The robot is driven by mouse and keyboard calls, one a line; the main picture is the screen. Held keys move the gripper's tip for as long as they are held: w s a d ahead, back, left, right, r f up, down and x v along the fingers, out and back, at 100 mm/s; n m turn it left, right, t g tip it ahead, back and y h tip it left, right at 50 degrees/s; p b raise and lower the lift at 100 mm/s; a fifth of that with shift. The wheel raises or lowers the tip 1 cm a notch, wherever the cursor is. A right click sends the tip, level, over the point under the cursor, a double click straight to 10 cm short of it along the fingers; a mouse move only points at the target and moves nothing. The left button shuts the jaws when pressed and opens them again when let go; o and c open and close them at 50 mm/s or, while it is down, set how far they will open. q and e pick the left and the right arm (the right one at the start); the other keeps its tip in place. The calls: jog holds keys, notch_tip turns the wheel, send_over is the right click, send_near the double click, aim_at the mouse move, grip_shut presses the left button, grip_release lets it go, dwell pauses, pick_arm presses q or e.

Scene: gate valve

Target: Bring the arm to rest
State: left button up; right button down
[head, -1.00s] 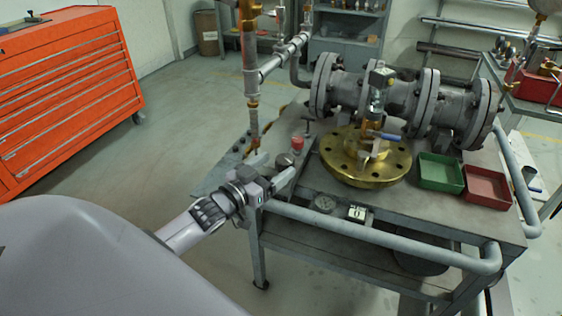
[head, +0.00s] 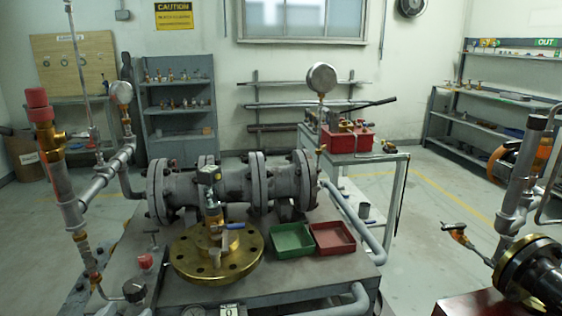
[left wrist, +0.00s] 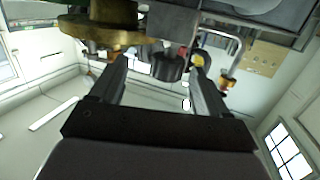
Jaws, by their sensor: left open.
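My left gripper (left wrist: 155,80) is open in the left wrist view, with its two dark fingers apart and nothing held between them. Beyond the fingers, a dark round knob (left wrist: 170,68) shows in the gap; I cannot tell how far off it is. The brass flange (left wrist: 90,33) shows at the top left of that view and sits on the bench in the head view (head: 190,258). In the head view, my left gripper is at most a sliver at the bottom left edge, and the arm is out of frame. My right gripper is not in view.
The grey gate valve (head: 230,185) lies across the bench. A green tray (head: 291,240) and a red tray (head: 333,237) sit right of the flange. An upright pipe with a red cap (head: 50,140) stands at left.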

pick_arm(q)
jog(key=s+d+f+g, duration=0.2)
jog(key=s+d+g, duration=0.15)
jog(key=s, duration=0.45)
jog(key=s+d+f+m+g+y, duration=0.1)
jog(key=s+d+f+g, duration=0.15)
jog(key=s+g, duration=0.45)
jog(key=s+d+f+g, duration=0.2)
jog(key=s+d, duration=0.2)
jog(key=s, duration=0.6)
jog(key=w+d+f+t+h+p, duration=0.2)
jog(key=w+d+f+t, duration=0.1)
jog(key=w+f+t, duration=0.3)
jog(key=shift+w+d+f, duration=0.15)
jog(key=shift+f, duration=0.5)
